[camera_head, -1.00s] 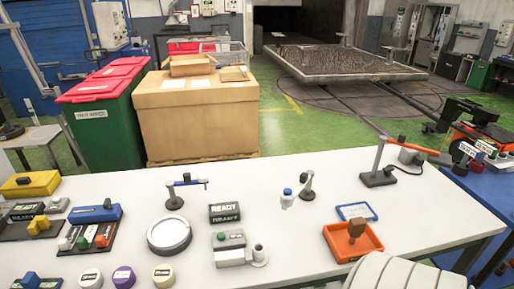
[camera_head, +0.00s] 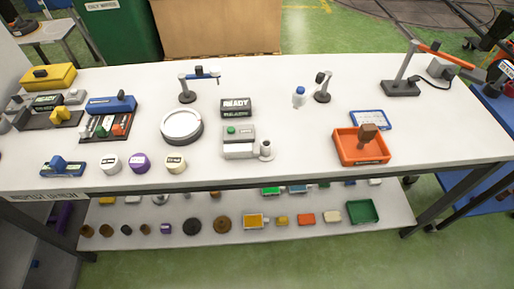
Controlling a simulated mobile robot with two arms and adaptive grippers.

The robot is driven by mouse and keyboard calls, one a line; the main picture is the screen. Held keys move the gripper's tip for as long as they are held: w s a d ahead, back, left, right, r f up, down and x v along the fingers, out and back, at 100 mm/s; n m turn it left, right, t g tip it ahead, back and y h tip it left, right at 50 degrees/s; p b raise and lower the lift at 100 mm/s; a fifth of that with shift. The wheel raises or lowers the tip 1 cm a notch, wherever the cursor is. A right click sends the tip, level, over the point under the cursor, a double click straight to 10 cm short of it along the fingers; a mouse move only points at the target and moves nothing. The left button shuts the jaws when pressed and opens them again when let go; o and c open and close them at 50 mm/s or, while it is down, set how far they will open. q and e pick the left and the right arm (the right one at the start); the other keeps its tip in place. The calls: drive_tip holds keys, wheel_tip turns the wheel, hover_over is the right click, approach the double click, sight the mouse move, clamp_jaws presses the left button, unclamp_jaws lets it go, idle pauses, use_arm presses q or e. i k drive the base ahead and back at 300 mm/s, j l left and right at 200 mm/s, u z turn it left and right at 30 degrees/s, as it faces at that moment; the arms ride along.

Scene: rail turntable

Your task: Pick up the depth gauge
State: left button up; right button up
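I cannot tell for certain which item is the depth gauge. One possible item is a small blue tool with an upright blue part (camera_head: 60,166) at the front left edge of the white table (camera_head: 300,160). Other candidates are a small dark stand with a blue arm (camera_head: 188,90) behind the round white dish, and a short dark stand (camera_head: 322,89) near the back middle. Neither of my grippers is in view.
On the table are a round dish (camera_head: 182,126), a READY sign (camera_head: 236,107), an orange tray (camera_head: 361,147) and a tall lamp-like stand (camera_head: 402,85). The lower shelf (camera_head: 330,235) holds several small parts. Table room is free at front middle.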

sight(57, 166)
drive_tip(key=u, duration=1.55)
